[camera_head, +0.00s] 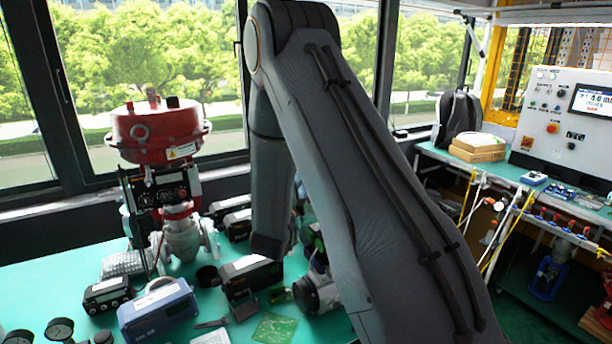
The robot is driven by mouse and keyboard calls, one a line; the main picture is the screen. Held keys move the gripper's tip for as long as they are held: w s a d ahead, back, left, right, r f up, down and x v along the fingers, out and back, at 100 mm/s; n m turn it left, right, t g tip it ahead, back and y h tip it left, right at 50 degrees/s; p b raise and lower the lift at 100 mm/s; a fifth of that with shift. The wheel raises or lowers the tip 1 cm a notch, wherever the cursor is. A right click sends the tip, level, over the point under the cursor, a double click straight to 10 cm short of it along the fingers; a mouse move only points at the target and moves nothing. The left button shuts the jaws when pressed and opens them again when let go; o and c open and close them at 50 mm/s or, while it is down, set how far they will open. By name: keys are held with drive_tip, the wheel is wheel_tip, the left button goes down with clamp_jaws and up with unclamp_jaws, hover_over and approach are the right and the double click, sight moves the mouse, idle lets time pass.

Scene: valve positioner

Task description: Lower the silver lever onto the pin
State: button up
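The red-topped valve (160,131) stands upright on the green table at the left, with a white-grey valve body (181,243) below. A black positioner unit (160,193) is mounted on its front. I cannot make out the silver lever or the pin; they are too small to tell or hidden. My arm fills the middle of the view and bends down over the table to the right of the valve. My gripper cannot be made out, so what it holds or touches is not shown.
The green table (60,285) holds a blue-grey box (157,310), a small black device (107,295), a larger black box (250,277), a green circuit board (275,328) and gauges (59,328). A second bench with a control panel (560,125) is at the right. Windows stand behind.

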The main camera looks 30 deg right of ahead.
drive_tip(key=p+x, duration=0.1)
drive_tip(key=x, duration=0.2)
drive_tip(key=shift+c, duration=0.2)
clamp_jaws()
